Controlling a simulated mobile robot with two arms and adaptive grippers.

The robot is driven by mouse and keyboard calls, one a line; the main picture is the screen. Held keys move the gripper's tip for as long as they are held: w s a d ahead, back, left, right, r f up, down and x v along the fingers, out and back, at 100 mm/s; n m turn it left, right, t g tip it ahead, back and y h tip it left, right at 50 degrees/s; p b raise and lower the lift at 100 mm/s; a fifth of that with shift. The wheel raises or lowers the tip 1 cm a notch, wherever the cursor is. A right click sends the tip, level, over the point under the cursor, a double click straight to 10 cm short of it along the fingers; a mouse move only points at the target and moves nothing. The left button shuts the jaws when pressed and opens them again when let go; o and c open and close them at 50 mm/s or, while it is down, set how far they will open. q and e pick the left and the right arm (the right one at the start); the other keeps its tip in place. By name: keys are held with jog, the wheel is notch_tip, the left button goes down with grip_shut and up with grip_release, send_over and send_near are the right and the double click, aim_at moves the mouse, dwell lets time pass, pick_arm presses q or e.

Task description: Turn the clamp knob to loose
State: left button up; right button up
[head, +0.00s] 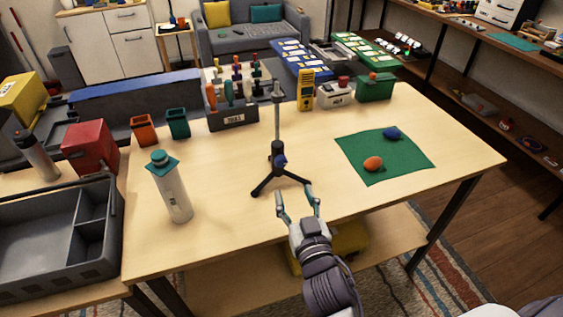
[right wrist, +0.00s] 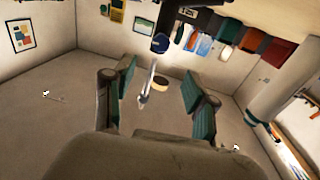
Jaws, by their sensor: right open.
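A black tripod stand (head: 276,152) with a thin upright pole stands near the middle of the table. A small blue clamp knob (head: 280,160) sits on its body, just above the spread legs. In the right wrist view the blue knob (right wrist: 160,43) shows beyond the fingertips, near the top, beside the pale pole (right wrist: 148,82). My right gripper (head: 295,191) is open and empty, with teal fingertips in front of the stand, a little right of and below the knob in the picture. It is apart from the knob. The knob's exact angle is too small to tell. My left gripper is not in view.
A white bottle with a teal lid (head: 172,190) stands left of the tripod. A green mat (head: 405,160) with an orange and a blue object lies to the right. A tool holder (head: 234,117) stands behind. The front table (head: 235,235) is clear.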

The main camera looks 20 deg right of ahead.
aim_at(282, 163)
jog(key=w, duration=0.3)
jog(key=w+p, duration=0.1)
jog(key=w, duration=0.7)
jog(key=shift+w+d+p, duration=0.1)
jog(key=shift+d+p, duration=0.2)
jog(key=shift+d, duration=0.05)
grip_shut()
